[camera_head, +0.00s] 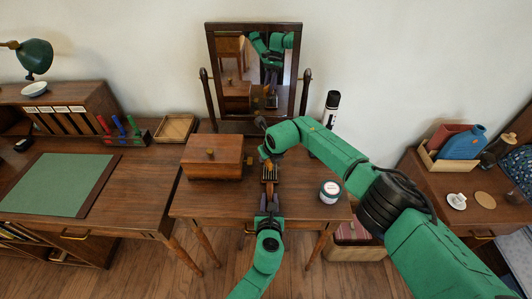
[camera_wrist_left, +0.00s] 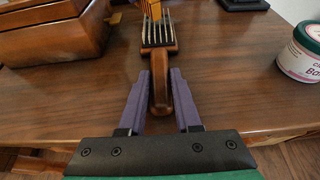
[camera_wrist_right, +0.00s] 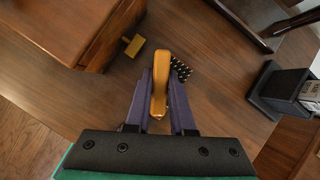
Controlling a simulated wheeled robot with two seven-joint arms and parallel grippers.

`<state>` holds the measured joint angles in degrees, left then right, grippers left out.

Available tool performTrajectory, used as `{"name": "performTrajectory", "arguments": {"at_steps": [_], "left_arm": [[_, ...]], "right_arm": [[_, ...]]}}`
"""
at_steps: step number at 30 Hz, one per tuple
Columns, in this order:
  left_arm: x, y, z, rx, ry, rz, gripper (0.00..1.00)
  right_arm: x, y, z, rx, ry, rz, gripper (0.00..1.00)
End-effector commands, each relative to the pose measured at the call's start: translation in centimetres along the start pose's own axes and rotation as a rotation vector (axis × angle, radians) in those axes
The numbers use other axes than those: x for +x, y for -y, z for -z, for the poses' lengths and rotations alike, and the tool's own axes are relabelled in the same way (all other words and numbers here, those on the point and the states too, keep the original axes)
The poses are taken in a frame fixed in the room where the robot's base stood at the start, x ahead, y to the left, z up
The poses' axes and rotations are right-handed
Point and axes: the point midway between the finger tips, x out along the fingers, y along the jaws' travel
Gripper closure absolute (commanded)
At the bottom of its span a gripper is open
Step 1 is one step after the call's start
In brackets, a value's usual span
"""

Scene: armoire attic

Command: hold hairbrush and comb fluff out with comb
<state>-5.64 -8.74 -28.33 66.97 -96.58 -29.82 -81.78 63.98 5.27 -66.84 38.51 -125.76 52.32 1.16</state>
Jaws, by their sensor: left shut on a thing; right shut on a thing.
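The bristle head points away, over the table. The golden comb (camera_wrist_right: 160,80) is in my right gripper (camera_wrist_right: 160,76), which is shut on it. The comb is right beside the bristles; the left wrist view shows part of it (camera_wrist_left: 124,16) at the head's far end. I cannot tell whether its teeth touch the bristles. No fluff can be made out.
A wooden box (camera_head: 212,160) stands left of the brush on the dressing table (camera_head: 225,203). A jar (camera_head: 330,192) stands to the right, near the front edge.

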Motion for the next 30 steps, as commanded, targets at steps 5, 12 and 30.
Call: {"name": "performTrajectory", "arguments": {"at_steps": [5,12,30], "left_arm": [[0.0,0.0,0.1,0.001,-0.001,0.001,1.00],[0.0,0.0,0.1,0.000,-0.001,0.001,1.00],[0.0,0.0,0.0,0.001,-0.001,0.001,1.00]], "right_arm": [[-0.3,-0.3,0.6,-0.001,0.001,0.001,1.00],[-0.8,-1.0,1.7,0.000,-0.001,0.000,1.00],[0.0,1.2,1.0,0.002,0.001,0.000,1.00]]}}
